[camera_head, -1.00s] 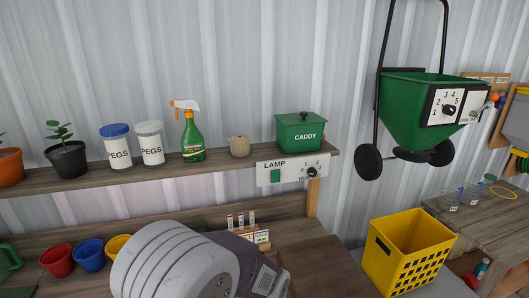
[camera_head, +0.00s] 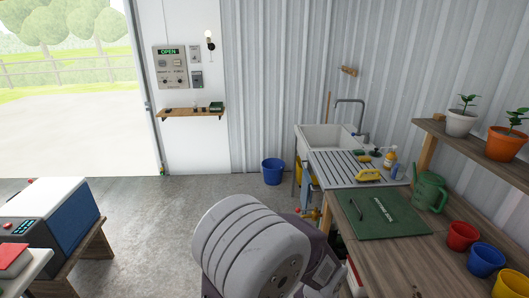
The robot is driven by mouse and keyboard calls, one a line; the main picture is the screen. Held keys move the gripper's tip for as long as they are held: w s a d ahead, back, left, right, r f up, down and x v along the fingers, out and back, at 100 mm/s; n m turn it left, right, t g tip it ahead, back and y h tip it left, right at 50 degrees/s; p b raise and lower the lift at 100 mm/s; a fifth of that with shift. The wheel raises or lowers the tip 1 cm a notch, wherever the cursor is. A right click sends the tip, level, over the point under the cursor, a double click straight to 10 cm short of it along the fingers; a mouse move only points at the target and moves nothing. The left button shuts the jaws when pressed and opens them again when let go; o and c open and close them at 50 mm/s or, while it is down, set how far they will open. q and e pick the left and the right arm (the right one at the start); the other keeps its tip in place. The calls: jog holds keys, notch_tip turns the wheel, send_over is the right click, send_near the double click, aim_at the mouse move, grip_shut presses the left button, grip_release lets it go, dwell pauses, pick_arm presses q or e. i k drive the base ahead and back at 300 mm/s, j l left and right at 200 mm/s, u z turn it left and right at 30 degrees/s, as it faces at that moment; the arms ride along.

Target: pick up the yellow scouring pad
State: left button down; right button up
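A yellow object (camera_head: 368,175) lies on the grey ribbed draining board (camera_head: 340,171) beside the sink. It looks like a handled brush or pad; I cannot tell which. A smaller yellow-green item (camera_head: 359,153) lies farther back near the sink and may be a scouring pad, but it is too small to be sure. Neither of my grippers is in view. A large pale rounded part of my own arm fills the bottom middle, well short of the draining board.
The sink (camera_head: 325,137) has a tall tap. A soap bottle (camera_head: 390,157) and blue cup (camera_head: 397,173) stand at the board's right. A green mat (camera_head: 383,215), watering can (camera_head: 429,191) and pots crowd the bench. A blue bucket (camera_head: 272,172) is on the floor.

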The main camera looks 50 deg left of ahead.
aim_at(364, 158)
jog(key=u, duration=0.75)
jog(key=i+j, duration=0.25)
jog(key=i+j+z, duration=0.15)
jog(key=j, duration=0.25)
jog(key=i+j, duration=0.35)
jog(key=i+j+z, duration=0.15)
jog(key=j, duration=0.2)
jog(key=i+j, duration=0.3)
jog(key=i+j+z, duration=0.15)
jog(key=j, duration=0.35)
jog(key=i+j, duration=0.25)
jog(key=j, duration=0.15)
jog(key=i+j+z, duration=0.15)
jog(key=j, duration=0.25)
